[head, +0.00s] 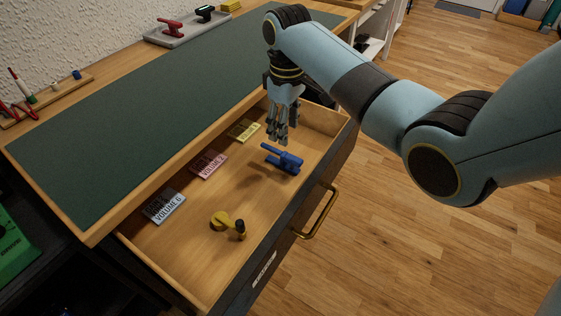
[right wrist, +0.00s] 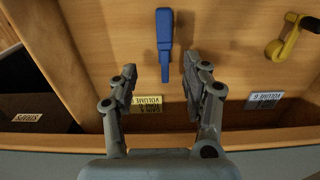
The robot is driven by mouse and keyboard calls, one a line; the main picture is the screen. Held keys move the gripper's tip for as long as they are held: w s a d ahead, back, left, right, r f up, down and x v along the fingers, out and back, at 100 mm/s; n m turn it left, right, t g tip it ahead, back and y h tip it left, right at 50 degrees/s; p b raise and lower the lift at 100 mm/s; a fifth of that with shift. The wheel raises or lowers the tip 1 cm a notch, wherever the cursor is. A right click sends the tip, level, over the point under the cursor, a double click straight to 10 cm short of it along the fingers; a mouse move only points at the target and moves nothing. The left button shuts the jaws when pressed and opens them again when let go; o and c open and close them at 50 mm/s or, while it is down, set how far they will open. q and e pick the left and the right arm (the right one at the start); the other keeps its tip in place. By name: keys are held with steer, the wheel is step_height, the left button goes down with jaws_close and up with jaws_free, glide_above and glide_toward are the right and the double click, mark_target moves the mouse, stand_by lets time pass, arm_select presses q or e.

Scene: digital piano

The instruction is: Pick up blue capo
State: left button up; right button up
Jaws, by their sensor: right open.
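The blue capo (head: 284,159) lies in the open drawer, toward its right end. In the right wrist view the blue capo (right wrist: 164,42) lies on the drawer floor, beyond the fingertips and in line with the gap between them. My right gripper (head: 279,138) is above the drawer, just behind the capo in the head view, pointing down. Its fingers (right wrist: 158,75) are spread apart with nothing held between them. My left gripper is in neither view.
The drawer (head: 180,240) also holds a yellow capo (head: 226,221) and cards: grey (head: 164,205), pink (head: 209,165) and yellow (head: 244,130). A brass handle (head: 318,212) is on its front. A grey tray (head: 184,36) with a red item (head: 171,28) stands on the desk (head: 130,120).

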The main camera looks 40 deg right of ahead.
mark_target(285, 154)
step_height(285, 154, down, 6)
steer(key=shift+s+a+f+b, duration=0.1)
steer(key=shift+s+b, duration=0.05)
steer(key=shift+b, duration=0.7)
steer(key=f+b, duration=0.1)
steer(key=f, duration=0.3)
steer(key=shift+s+a+f+b, duration=0.15)
steer(key=shift+s+b, duration=0.05)
steer(key=shift+b, duration=0.15)
jaws_close()
